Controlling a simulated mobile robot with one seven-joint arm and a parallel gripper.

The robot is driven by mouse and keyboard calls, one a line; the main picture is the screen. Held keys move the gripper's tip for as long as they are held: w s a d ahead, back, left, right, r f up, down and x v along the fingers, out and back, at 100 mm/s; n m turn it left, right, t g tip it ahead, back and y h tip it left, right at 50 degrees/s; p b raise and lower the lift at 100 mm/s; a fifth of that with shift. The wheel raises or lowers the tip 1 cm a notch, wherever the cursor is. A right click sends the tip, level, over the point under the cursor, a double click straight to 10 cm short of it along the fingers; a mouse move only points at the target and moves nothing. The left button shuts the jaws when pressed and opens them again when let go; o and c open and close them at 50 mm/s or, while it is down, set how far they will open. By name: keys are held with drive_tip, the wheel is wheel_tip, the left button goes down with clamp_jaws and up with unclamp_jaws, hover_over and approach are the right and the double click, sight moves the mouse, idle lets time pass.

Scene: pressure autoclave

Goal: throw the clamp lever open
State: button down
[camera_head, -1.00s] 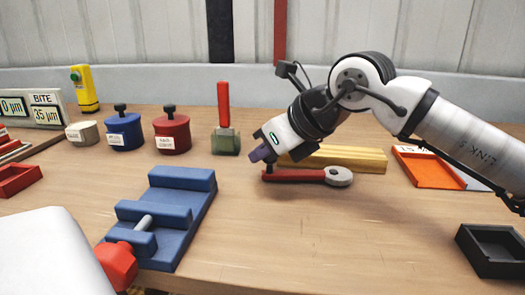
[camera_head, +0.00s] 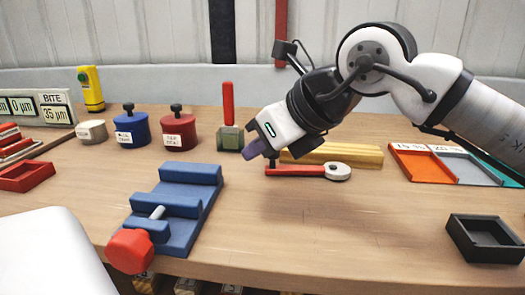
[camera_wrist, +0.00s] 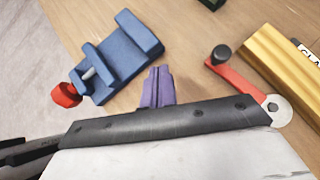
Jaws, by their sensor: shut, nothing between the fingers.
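A red lever (camera_head: 297,170) lies flat at mid-bench. It has a black upright knob at its left end and a pale grey round pivot at its right. In the wrist view the red lever (camera_wrist: 238,78) runs from the knob at upper left to the pivot at lower right, partly hidden by my gripper body. My gripper (camera_head: 252,150) has purple fingers, shut and empty, just left of the knob and apart from it. In the wrist view the fingers (camera_wrist: 157,84) point between the lever and a blue vise.
The blue vise (camera_head: 176,205) with a red knob (camera_head: 130,250) stands front left. A yellow bar (camera_head: 345,155) lies behind the lever. A red-handled block (camera_head: 229,135) stands behind my gripper. A black tray (camera_head: 484,239) is front right. The bench before the lever is clear.

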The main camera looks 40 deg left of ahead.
drive_tip(key=s+d+r, duration=0.2)
drive_tip(key=s+r, duration=0.1)
drive_tip(key=shift+r, duration=0.15)
idle(0.6)
